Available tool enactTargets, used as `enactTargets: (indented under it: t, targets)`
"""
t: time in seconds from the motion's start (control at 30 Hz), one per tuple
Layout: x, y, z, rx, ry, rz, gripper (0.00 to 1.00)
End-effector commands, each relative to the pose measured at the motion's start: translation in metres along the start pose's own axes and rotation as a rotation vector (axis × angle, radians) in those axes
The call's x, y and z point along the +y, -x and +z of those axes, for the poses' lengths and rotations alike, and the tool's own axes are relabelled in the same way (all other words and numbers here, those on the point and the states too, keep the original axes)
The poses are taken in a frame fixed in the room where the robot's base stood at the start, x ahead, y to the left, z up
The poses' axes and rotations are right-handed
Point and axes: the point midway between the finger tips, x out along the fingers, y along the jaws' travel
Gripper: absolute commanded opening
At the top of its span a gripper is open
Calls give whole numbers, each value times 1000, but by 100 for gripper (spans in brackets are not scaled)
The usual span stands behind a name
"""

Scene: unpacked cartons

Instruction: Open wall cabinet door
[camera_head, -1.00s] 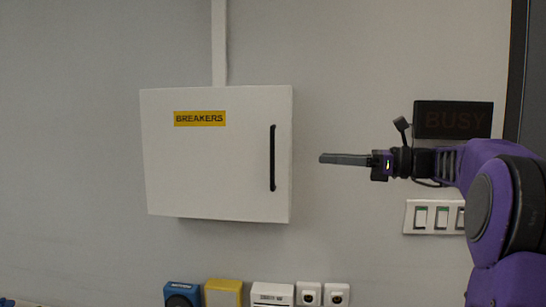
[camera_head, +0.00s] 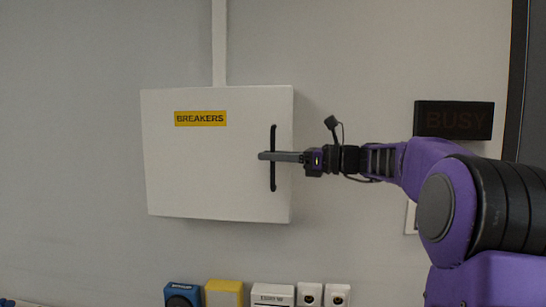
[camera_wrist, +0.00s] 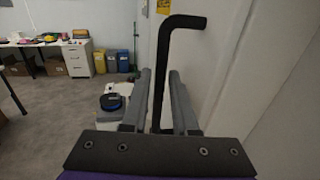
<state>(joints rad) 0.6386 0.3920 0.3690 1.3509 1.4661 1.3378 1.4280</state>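The white wall cabinet (camera_head: 215,165) hangs on the grey wall with its door shut. A yellow BREAKERS label (camera_head: 201,118) is on the door, and a black vertical bar handle (camera_head: 273,135) is near its right edge. The handle (camera_wrist: 182,22) also shows large in the wrist view. My gripper (camera_head: 264,156) reaches in from the right, level with the handle's middle. In the wrist view my gripper (camera_wrist: 160,75) is open, with one finger on each side of the bar. Gaps show between bar and fingers; I cannot tell whether either touches.
A black BUSY sign (camera_head: 453,119) is on the wall at the right, with light switches mostly hidden by my arm. Below the cabinet are a blue box (camera_head: 182,293), a yellow box (camera_head: 223,291) and white sockets (camera_head: 310,294). The wall left of the cabinet is bare.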

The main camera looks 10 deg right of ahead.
Motion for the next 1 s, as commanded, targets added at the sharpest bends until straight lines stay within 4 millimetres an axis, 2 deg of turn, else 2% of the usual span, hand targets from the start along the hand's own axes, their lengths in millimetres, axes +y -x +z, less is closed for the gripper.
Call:
enactTargets:
  t: [0.1, 0.23, 0.27, 1.0]
  targets:
    - [0, 0, 0, 0, 0, 0, 25]
    - [0, 0, 0, 0, 0, 0, 2]
    - [0, 0, 0, 0, 0, 0, 0]
    - [0, 1, 0, 1, -1, 0, 0]
